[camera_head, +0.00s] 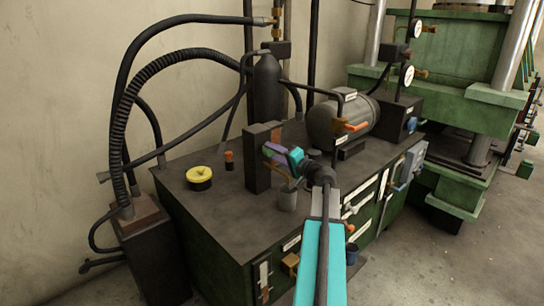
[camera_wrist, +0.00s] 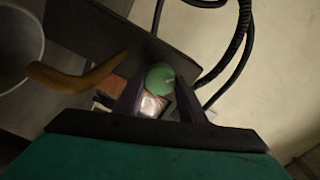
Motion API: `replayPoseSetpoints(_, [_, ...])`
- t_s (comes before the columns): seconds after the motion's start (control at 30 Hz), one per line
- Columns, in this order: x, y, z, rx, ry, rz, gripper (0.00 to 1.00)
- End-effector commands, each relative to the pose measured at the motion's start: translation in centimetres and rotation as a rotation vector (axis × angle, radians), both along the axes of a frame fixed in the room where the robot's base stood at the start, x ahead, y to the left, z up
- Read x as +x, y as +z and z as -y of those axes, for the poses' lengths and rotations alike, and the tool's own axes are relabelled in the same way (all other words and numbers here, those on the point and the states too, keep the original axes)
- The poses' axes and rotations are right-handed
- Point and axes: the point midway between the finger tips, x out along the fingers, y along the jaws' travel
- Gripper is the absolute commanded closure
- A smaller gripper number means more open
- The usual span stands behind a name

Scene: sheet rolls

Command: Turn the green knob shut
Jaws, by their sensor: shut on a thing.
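The green knob (camera_wrist: 160,77) is a round green disc in the wrist view, in front of a dark upright block. My gripper (camera_wrist: 160,98) has its two dark fingers on either side of the knob, shut on it. In the head view my gripper (camera_head: 275,152) reaches the face of the dark upright block (camera_head: 256,172) on the bench top. I cannot make out the knob there, as the gripper covers it.
An orange-brown curved handle (camera_wrist: 78,77) sticks out close left of the fingers. A grey cup (camera_head: 288,198) stands below the gripper. A yellow-topped knob (camera_head: 199,175) and a motor (camera_head: 342,120) are on the bench. Black hoses run behind.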

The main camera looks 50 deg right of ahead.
Motion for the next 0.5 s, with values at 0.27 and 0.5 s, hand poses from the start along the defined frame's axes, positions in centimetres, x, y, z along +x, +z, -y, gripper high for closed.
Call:
replayPoseSetpoints(0.27, [0.18, 0.33, -0.02, 0.237, 0.002, 0.022, 0.85])
replayPoseSetpoints(0.5, [0.17, 0.39, 0.01, 0.452, 0.002, 0.037, 0.85])
